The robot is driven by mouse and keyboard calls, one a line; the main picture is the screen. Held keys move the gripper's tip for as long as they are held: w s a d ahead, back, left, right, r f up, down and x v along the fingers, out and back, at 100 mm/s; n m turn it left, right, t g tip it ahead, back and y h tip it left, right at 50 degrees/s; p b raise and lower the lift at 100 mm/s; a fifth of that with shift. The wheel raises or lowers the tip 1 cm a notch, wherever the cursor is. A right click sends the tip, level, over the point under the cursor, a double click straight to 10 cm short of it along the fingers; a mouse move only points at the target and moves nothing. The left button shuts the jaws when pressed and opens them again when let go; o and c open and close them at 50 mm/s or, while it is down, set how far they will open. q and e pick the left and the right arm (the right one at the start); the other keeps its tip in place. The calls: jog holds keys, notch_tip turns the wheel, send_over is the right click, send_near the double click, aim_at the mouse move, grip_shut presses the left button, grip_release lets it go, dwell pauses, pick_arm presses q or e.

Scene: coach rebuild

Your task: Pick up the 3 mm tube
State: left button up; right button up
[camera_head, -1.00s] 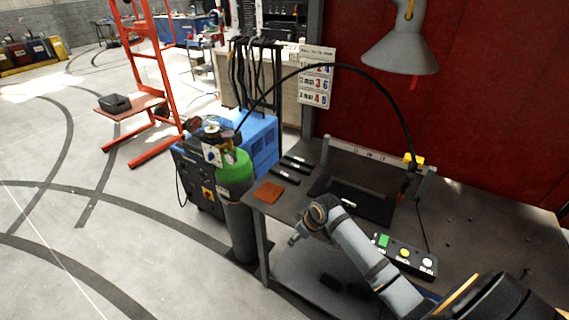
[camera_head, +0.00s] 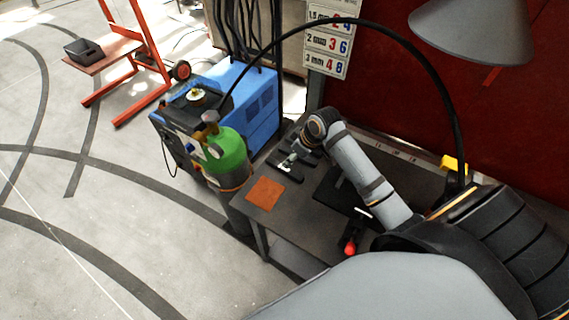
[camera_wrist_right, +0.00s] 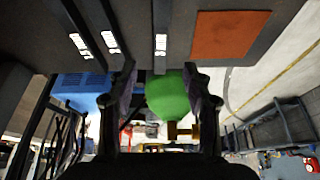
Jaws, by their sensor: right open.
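Three dark flat tubes with white labels lie side by side on the bench; the labels are too small to read, so I cannot tell which is 3 mm. In the right wrist view one tube (camera_wrist_right: 160,20) is ahead of the gap between my fingers, and the other two, a middle tube (camera_wrist_right: 98,15) and an outer tube (camera_wrist_right: 68,12), are to its left. In the head view the nearest tube (camera_head: 287,175) lies just below my right gripper (camera_head: 288,160). My right gripper (camera_wrist_right: 159,82) is open and empty. My left gripper is not in view.
An orange-brown square (camera_head: 265,193) lies at the bench's left edge, beside the tubes. A green gas cylinder (camera_head: 225,155) and a blue machine (camera_head: 248,100) stand left of the bench. A black hose (camera_head: 400,40) arches above. A lamp (camera_head: 480,28) hangs at upper right.

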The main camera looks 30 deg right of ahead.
aim_at(282, 167)
jog(key=x, duration=0.2)
jog(key=shift+a+f, duration=0.25)
jog(key=shift+f, duration=0.15)
jog(key=shift+w+d+f, duration=0.2)
jog(key=shift+w+f, duration=0.45)
jog(key=shift+f, duration=0.1)
jog(key=shift+w+a+f+p, duration=0.3)
jog(key=shift+f+p, duration=0.2)
jog(key=shift+p, duration=0.25)
jog(key=x, duration=0.3)
jog(key=shift+a+f, duration=0.15)
jog(key=shift+a, duration=0.05)
jog(key=shift+w+f, duration=0.1)
jog(key=shift+f, duration=0.05)
jog(key=c, duration=0.6)
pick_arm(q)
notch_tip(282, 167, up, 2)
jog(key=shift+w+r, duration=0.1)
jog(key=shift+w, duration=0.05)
pick_arm(e)
grip_shut()
